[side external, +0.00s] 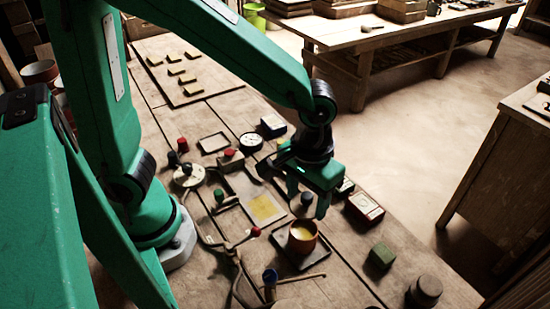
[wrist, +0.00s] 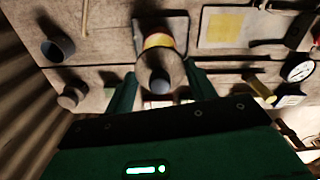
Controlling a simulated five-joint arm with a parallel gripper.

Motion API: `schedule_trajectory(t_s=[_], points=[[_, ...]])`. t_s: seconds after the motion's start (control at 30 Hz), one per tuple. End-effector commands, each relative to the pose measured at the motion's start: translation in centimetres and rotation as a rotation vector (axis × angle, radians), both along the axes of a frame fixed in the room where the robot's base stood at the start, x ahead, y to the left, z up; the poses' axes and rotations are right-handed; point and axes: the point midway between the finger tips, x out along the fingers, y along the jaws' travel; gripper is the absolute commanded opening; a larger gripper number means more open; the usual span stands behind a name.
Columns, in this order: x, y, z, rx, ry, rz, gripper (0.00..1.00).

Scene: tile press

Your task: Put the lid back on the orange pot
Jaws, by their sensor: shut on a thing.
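The orange pot (side external: 303,240) stands upright and uncovered on a dark square tray (side external: 284,257), with pale yellow showing inside. In the wrist view the pot (wrist: 158,41) lies just beyond the lid, which partly hides it. The lid (wrist: 158,64) is a round grey-brown disc with a dark grey knob (wrist: 160,86). My gripper (wrist: 162,88) is shut on the lid, one green finger at each side. In the side view my gripper (side external: 308,198) is above and behind the pot, apart from it, with the dark knob between the fingers; the disc is hard to make out.
A red and white box (side external: 366,208) and a green block (side external: 382,256) stand right of the pot. A dark round jar (side external: 425,290) is near the front edge. A tray with a yellow square (side external: 263,208) lies left. A branched holder (side external: 236,250) stands in front left.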

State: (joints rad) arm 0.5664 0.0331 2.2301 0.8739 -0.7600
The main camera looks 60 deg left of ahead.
Motion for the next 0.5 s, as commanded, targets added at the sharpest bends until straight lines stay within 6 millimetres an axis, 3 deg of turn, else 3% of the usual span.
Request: schedule_trajectory(t_s=[0.5], points=[[0.08,-0.08,-0.54,0.001,0.001,0.023,0.34]])
